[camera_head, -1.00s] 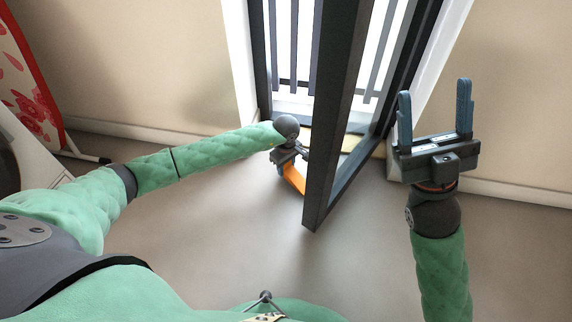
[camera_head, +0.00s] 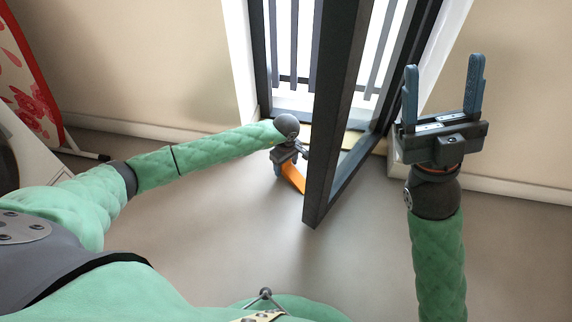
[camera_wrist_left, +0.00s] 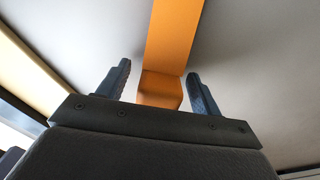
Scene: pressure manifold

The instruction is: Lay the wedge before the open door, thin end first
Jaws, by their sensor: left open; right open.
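The orange wedge (camera_head: 293,177) lies on the floor beside the lower edge of the open, dark-framed door (camera_head: 335,120). My left gripper (camera_head: 281,170) is low at the wedge, left of the door, and partly hides it in the head view. In the left wrist view the wedge (camera_wrist_left: 172,40) has its thick end face (camera_wrist_left: 160,90) between the open fingers, with a gap to each finger; its long sloped part runs away from the gripper. The thin end is not clearly seen. My right gripper (camera_head: 442,85) is open and empty, raised right of the door.
The doorway has a railing (camera_head: 292,45) behind it and a yellowish strip (camera_head: 325,136) at the threshold. A red-and-white patterned board (camera_head: 25,90) stands at the far left. The grey floor (camera_head: 215,230) in front is clear.

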